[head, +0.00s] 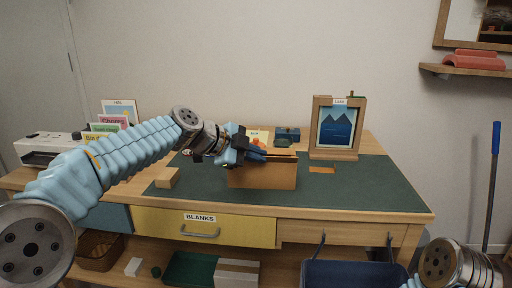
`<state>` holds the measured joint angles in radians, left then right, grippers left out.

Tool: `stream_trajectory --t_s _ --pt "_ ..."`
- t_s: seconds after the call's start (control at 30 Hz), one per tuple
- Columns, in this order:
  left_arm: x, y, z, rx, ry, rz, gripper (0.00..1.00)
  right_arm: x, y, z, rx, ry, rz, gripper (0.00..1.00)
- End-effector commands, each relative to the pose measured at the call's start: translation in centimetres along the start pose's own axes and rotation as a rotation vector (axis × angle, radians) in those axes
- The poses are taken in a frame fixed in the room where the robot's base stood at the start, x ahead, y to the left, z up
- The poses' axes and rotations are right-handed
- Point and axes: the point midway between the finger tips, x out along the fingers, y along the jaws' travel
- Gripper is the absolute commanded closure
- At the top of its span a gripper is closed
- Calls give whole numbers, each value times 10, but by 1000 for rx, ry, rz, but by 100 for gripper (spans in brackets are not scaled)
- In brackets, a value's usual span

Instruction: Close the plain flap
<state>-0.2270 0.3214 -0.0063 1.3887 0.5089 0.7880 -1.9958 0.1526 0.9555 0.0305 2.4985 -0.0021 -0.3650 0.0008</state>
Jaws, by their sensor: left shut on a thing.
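A brown cardboard box (262,179) stands on the green desk mat near the middle of the desk. My left gripper (262,155) is at the box's top edge, shut on a flap of the box. The gripper hides most of that flap, and I cannot make out any marking on it. The box's inside and its other flaps are mostly hidden. Of my right arm only part shows at the bottom right; its gripper is out of the frame.
A small wooden block (167,178) lies left of the box. A dark blue container (287,134) stands behind it. A framed mountain picture (336,127) stands to the right. The mat (375,188) is clear at the right. A dark blue bin (350,273) stands below the desk's front.

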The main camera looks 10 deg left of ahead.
Motion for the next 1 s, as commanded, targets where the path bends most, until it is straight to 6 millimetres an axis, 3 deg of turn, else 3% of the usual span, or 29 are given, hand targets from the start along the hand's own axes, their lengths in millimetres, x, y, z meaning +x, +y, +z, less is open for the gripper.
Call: stream_trajectory --t_s 0.03,0.23,1.0 --pt "-3 -8 -3 -26 -1 26 100 -14 -5 0 0 0 0 71" --pt "-1 -12 -1 -124 0 125 100 -29 -11 -1 -2 -1 -2 71" --pt "3 -17 2 -244 1 246 100 -35 -14 0 -4 -3 -3 71"
